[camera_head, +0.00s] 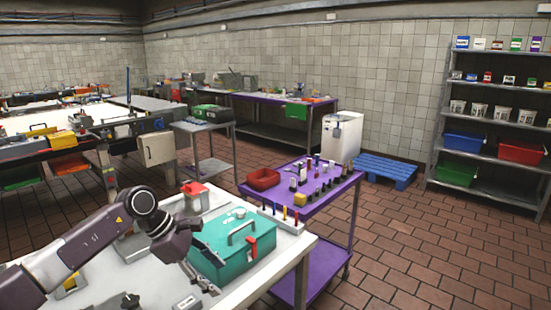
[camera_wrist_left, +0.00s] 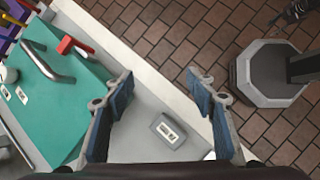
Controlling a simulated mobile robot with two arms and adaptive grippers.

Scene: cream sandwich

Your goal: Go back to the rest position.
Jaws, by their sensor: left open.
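My left gripper (camera_head: 195,275) is over the front of the white worktable (camera_head: 318,238), just in front of the teal toolbox (camera_head: 232,246). In the left wrist view its two blue-padded fingers (camera_wrist_left: 165,98) are spread wide with nothing between them. A small grey block with a white label (camera_wrist_left: 168,131) lies on the table below the fingers and apart from them. The toolbox (camera_wrist_left: 60,100) fills the left of that view. A dark jointed part at the top right corner there looks like my right gripper (camera_wrist_left: 293,12); its fingers are too unclear to judge.
A red-topped container (camera_head: 195,196) stands behind the toolbox. A purple cart (camera_head: 325,195) with small bottles and a red bin (camera_head: 263,179) stands beyond the table. Brick floor (camera_head: 420,250) is open at right, before the shelf (camera_head: 485,150) and blue pallet (camera_head: 385,169).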

